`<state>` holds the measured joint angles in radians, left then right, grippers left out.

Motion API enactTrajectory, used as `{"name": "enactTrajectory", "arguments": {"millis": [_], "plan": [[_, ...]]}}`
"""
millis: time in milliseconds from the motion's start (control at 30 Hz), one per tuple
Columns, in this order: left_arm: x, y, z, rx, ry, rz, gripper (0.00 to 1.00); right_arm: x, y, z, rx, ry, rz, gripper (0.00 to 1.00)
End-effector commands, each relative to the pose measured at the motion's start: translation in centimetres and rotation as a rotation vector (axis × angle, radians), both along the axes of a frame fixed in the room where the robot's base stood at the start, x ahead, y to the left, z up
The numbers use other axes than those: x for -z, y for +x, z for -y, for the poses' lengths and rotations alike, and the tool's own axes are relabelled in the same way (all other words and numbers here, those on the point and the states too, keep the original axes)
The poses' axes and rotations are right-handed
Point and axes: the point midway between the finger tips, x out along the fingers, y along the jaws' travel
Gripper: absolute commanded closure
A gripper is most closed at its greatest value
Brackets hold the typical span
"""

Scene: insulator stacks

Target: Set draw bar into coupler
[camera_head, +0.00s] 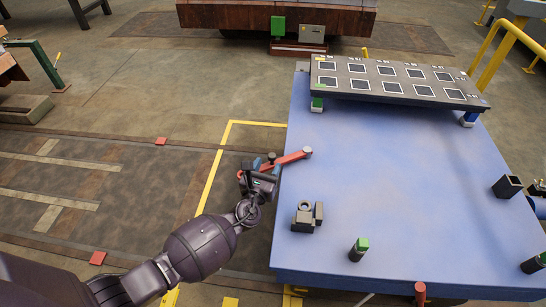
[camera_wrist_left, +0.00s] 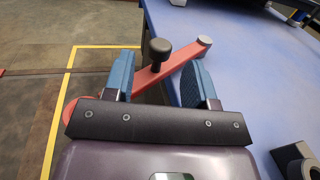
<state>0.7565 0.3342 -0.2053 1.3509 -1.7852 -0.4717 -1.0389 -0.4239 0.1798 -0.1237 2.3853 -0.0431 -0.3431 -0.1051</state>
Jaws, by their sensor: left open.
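A red draw bar (camera_head: 293,158) lies slantwise across the left edge of the blue table, its left end sticking out past the edge. It also shows in the left wrist view (camera_wrist_left: 183,58), with a black knob (camera_wrist_left: 160,48) standing up from it. My left gripper (camera_head: 265,166) is open at the bar. In the left wrist view its blue fingers are spread, with the bar crossing between and beyond them and the knob just past the tips. I cannot tell whether they touch the bar. A dark block with a ring, seemingly the coupler (camera_head: 302,219), stands on the table nearer the front.
The blue table (camera_head: 400,170) has wide free room in its middle. A dark panel with several square windows (camera_head: 395,80) stands at the back. A green-topped post (camera_head: 358,249) stands near the front, and an open black square holder (camera_head: 507,187) is at the right.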

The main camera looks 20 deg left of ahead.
Motion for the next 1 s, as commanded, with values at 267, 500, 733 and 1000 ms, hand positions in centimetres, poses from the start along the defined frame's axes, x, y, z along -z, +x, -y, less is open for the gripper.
{"name": "enactTrajectory", "arguments": {"millis": [267,500,733,1000], "plan": [[0.3,3.4,-0.3,0.0,-0.001,-0.004,0.49,0.3,0.0,0.1,0.009,0.015,0.029,0.45],[0.1,4.5,-0.4,0.0,-0.002,-0.002,0.49,0.0,0.3,0.1,0.017,0.022,0.048,0.45],[0.0,4.5,-0.4,0.0,-0.002,-0.001,0.49,-0.2,0.3,0.2,0.017,0.021,0.051,0.45],[0.1,4.5,-0.3,0.0,-0.002,-0.001,0.88,-0.1,0.2,0.2,0.015,0.019,0.044,0.45]]}}
